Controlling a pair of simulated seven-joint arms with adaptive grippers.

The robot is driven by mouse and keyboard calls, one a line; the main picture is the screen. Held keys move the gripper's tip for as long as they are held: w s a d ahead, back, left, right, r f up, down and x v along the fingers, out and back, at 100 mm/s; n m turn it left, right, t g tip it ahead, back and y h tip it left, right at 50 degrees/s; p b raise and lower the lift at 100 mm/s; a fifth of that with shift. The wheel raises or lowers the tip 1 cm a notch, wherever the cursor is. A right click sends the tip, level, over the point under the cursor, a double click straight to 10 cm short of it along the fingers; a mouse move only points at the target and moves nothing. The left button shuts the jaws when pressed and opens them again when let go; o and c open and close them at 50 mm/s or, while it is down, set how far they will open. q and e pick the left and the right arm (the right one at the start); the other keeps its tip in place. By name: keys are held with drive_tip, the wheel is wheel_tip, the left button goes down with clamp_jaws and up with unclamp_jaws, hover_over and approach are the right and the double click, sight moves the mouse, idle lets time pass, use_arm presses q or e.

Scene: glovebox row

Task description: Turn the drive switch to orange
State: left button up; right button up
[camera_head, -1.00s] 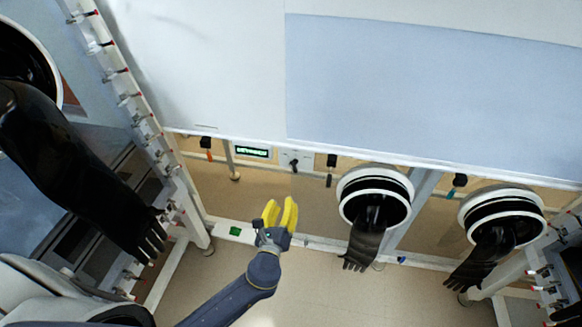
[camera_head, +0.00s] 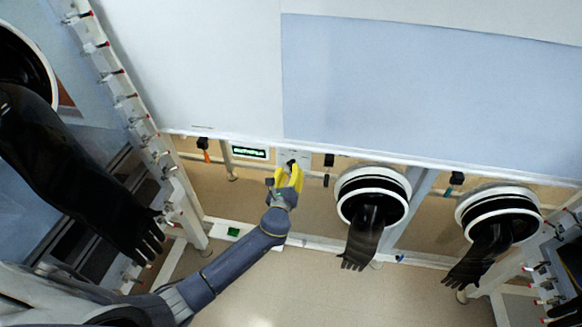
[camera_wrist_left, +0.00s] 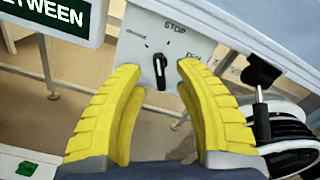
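The drive switch (camera_wrist_left: 160,72) is a small black knob on a pale panel (camera_wrist_left: 150,25), its handle roughly vertical in the left wrist view. STOP is printed above it; a small label up and left seems to read ORANGE, and one at the right is partly covered. In the head view the switch (camera_head: 291,162) shows just above the yellow fingertips. My left gripper (camera_head: 289,171) is open, with its fingertips to either side of the knob in the left wrist view (camera_wrist_left: 159,80). Contact with the knob cannot be told. My right gripper is not in view.
A display (camera_wrist_left: 50,14) left of the panel shows "ETWEEN", its start cut off. A black-handled part (camera_wrist_left: 261,85) hangs close to the right finger. Black glove ports (camera_head: 372,193) stand further right. A green button (camera_head: 233,232) sits on the lower rail.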

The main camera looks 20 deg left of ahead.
use_arm(q)
drive_tip(key=shift+w+a, duration=0.1)
drive_tip(key=shift+w, duration=1.25)
drive_tip(key=shift+c, duration=0.3)
clamp_jaws()
